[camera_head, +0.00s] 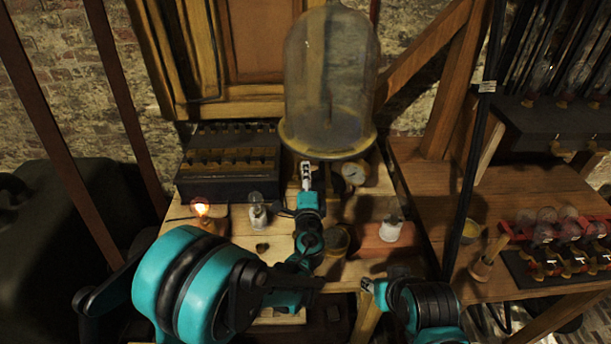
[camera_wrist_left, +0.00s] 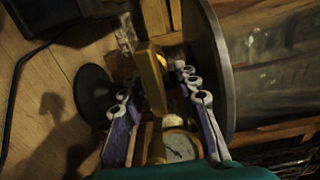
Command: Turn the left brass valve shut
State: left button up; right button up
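My left gripper (camera_head: 306,176) reaches up to the front of the brass-rimmed plate under the glass bell jar (camera_head: 330,75). In the left wrist view its two fingers (camera_wrist_left: 158,85) stand apart, with an upright brass piece (camera_wrist_left: 152,72), apparently the valve's handle, between them. A gap shows on each side of it, though I cannot tell whether a finger touches it further in. In the head view the valve is hidden by the gripper or too small to make out. My right gripper (camera_head: 368,286) is low at centre right, away from the jar; its opening is unclear.
A round dial gauge (camera_head: 353,173) sits right of my left gripper, and also shows in the left wrist view (camera_wrist_left: 181,147). A lit bulb (camera_head: 200,207), a small glass lamp (camera_head: 257,212) and a white-topped jar (camera_head: 391,228) stand on the bench. A black battery box (camera_head: 228,188) is behind left.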

pick_arm(q)
jog(key=s, duration=1.2)
dwell(0.3)
jog(key=s+a+f+n+g+y, duration=0.1)
jog(key=s+a+n+g+y, duration=0.15)
jog(key=a+n, duration=0.4)
jog(key=s+a+n+g+y, duration=0.1)
jog(key=a+n+g, duration=0.2)
jog(key=a, duration=0.7)
jog(key=s+a+f+n+g+h, duration=0.1)
jog(key=s+a+n+g, duration=0.1)
jog(key=s+n, duration=0.2)
jog(key=s+a+f+n+g+h, duration=0.2)
jog(key=s+n+g, duration=0.1)
jog(key=s, duration=0.8)
jog(key=shift+s+n, duration=0.3)
jog(key=shift+n, duration=0.55)
